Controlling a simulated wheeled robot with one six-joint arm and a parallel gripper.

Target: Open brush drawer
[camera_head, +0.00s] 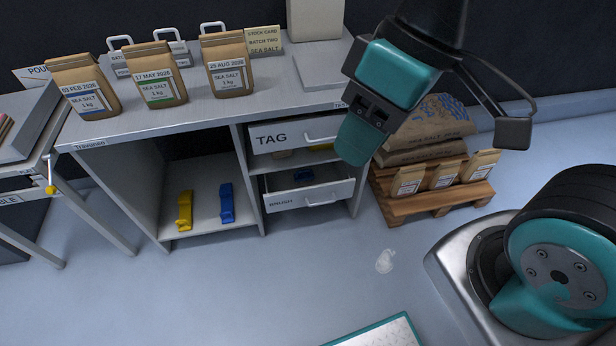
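The brush drawer (285,202) is the lower drawer in the grey bench, with a label reading BRUSH and a pale bar handle (327,198). It stands partly pulled out; its inside shows above the front, with a small dark blue item (303,175) in it. The drawer labelled TAG (272,139) is above it, with its own bar handle. My gripper (352,145) hangs pointing down at the bench's right end, up and to the right of the brush drawer's handle in the picture. It appears apart from the handle. Its fingers overlap in this view, so their opening is hidden.
Paper salt bags (160,80) stand on the bench top (200,108). Right of the bench, a wooden pallet (432,203) carries sacks and small bags. A yellow item (184,210) and a blue item (227,203) stand in the open bay. The floor before the drawers is mostly clear.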

